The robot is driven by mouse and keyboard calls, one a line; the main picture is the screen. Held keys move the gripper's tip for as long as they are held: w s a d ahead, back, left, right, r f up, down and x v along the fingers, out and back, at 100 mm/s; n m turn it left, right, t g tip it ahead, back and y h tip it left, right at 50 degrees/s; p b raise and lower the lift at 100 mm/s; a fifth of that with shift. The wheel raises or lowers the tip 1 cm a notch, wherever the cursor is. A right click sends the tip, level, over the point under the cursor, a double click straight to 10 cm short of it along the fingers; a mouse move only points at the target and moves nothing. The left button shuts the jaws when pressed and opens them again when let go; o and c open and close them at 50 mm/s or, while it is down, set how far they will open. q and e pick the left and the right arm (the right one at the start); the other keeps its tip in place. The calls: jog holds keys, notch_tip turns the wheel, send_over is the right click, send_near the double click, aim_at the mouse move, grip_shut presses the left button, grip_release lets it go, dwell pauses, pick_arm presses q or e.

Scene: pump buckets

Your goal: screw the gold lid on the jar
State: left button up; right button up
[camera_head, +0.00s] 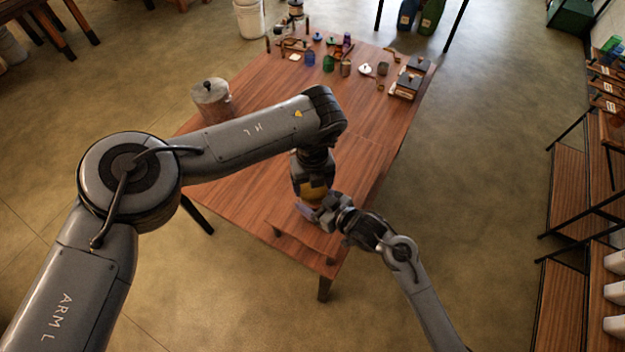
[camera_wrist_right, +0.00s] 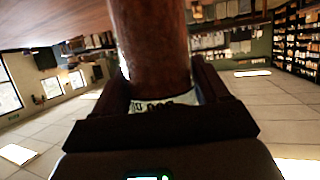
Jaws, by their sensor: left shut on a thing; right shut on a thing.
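My left gripper (camera_head: 313,190) reaches down over the near part of the wooden table and is shut on the gold lid (camera_head: 313,195), which shows as a small yellow patch between its dark fingers. My right gripper (camera_head: 322,211) comes in from the lower right, close below the left one. In the right wrist view, my right gripper (camera_wrist_right: 160,100) is shut on the jar (camera_wrist_right: 150,45), a brown cylinder with a white printed label. In the head view the grippers mostly hide the jar. I cannot tell whether lid and jar touch.
The wooden table (camera_head: 262,105) has a bare middle. A lidded metal pot (camera_head: 212,101) stands at its left edge. Small jars, a blue jar (camera_head: 310,59) and black-topped boxes (camera_head: 407,86) crowd the far end. A low wooden stand (camera_head: 300,246) is at the near edge. Shelves (camera_head: 566,215) stand at right.

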pick_arm(q)
jog(key=shift+f, duration=0.55)
dwell(0.6)
pick_arm(e)
grip_shut()
pick_arm(q)
jog(key=m, duration=0.3)
jog(key=shift+d, duration=0.15)
jog(key=o, duration=1)
jog(key=shift+r, duration=2.25)
jog(key=shift+c, duration=0.3)
